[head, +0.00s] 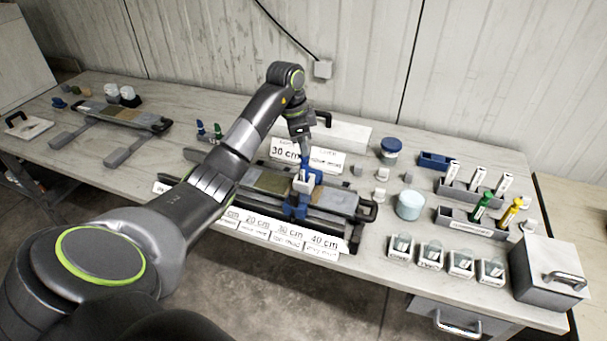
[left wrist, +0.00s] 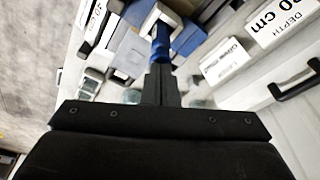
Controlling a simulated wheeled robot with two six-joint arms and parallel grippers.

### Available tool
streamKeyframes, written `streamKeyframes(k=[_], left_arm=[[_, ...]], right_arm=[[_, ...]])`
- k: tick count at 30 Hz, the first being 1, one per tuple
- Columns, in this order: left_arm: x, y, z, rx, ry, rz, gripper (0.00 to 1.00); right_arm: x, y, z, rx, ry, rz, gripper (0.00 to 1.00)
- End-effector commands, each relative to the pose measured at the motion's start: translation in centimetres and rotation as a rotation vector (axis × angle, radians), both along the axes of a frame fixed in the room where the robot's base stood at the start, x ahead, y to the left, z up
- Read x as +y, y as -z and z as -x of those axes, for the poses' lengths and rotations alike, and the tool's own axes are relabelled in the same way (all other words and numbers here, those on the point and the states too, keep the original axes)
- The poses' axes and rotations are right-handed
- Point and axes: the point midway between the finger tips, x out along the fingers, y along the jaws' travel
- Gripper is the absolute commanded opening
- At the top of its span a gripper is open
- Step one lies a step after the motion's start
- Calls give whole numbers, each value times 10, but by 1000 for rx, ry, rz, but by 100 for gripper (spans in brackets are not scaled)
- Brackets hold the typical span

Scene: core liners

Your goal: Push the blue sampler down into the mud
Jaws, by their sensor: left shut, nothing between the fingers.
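The blue sampler (head: 305,172) stands upright over the core tray (head: 338,200) in the middle of the bench, above a blue bracket (head: 297,208). In the left wrist view the blue sampler (left wrist: 161,42) is just beyond my fingertips. My left gripper (head: 303,150) is shut and empty, directly above the sampler's top; it also shows in the left wrist view (left wrist: 160,72). I cannot tell whether the fingertips touch it. A brown mud strip (head: 272,181) lies in the tray left of the sampler. The sampler's lower end is hidden. My right gripper is not in view.
A white sign reading 30 cm (head: 286,152) stands behind the tray. Depth labels (head: 290,235) line its front. Jars (head: 409,204), small cups (head: 430,255) and racks with green and yellow tools (head: 482,206) stand to the right. A grey box (head: 548,270) sits at the right end.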

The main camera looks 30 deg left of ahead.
Motion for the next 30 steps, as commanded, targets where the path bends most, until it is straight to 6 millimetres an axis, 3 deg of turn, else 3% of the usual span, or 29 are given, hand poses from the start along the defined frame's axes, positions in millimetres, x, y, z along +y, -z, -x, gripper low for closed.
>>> streamKeyframes(k=[23, 30], left_arm=[[0, 6, 0, 0, 0, 0, 0], [0, -6, 0, -1, 0, 0, 0]], right_arm=[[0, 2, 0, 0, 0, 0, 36], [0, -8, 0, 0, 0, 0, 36]])
